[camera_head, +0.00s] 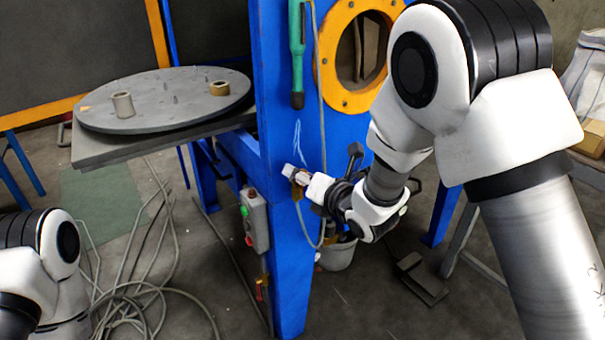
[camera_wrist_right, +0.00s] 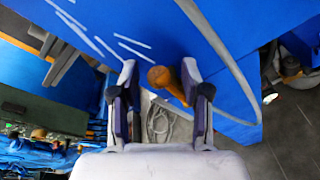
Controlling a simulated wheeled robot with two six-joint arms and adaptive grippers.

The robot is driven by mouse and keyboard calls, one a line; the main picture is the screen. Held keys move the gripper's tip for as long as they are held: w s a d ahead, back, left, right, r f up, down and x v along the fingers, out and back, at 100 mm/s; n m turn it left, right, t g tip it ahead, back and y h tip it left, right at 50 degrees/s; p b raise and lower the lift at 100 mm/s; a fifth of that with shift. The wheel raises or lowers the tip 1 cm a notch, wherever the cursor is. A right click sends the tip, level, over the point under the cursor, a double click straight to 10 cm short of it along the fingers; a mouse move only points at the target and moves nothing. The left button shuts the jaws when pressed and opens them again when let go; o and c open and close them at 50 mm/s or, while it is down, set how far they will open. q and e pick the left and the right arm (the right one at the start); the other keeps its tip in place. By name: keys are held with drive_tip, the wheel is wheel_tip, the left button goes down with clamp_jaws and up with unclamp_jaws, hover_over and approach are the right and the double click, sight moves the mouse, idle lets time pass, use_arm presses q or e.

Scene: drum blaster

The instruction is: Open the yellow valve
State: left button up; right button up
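The yellow valve shows in the right wrist view as an orange-brown round end with a yellow handle (camera_wrist_right: 172,84), beside the blue frame. My right gripper (camera_wrist_right: 160,88) has its two fingers apart, one on each side of the valve. The handle lies close to the right-hand finger; I cannot tell whether they touch. In the head view my right gripper (camera_head: 297,178) is at the blue post, and its fingers largely hide the valve. My left arm shows at the lower left, but its gripper is out of view.
A round grey table (camera_head: 165,105) stands left. Loose cables (camera_head: 150,300) lie on the floor.

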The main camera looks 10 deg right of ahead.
drive_tip(key=shift+r, duration=0.2)
drive_tip(key=shift+s+d, duration=0.2)
drive_tip(key=shift+s, duration=0.05)
drive_tip(key=v, duration=1.1)
drive_tip(key=shift+s, duration=0.15)
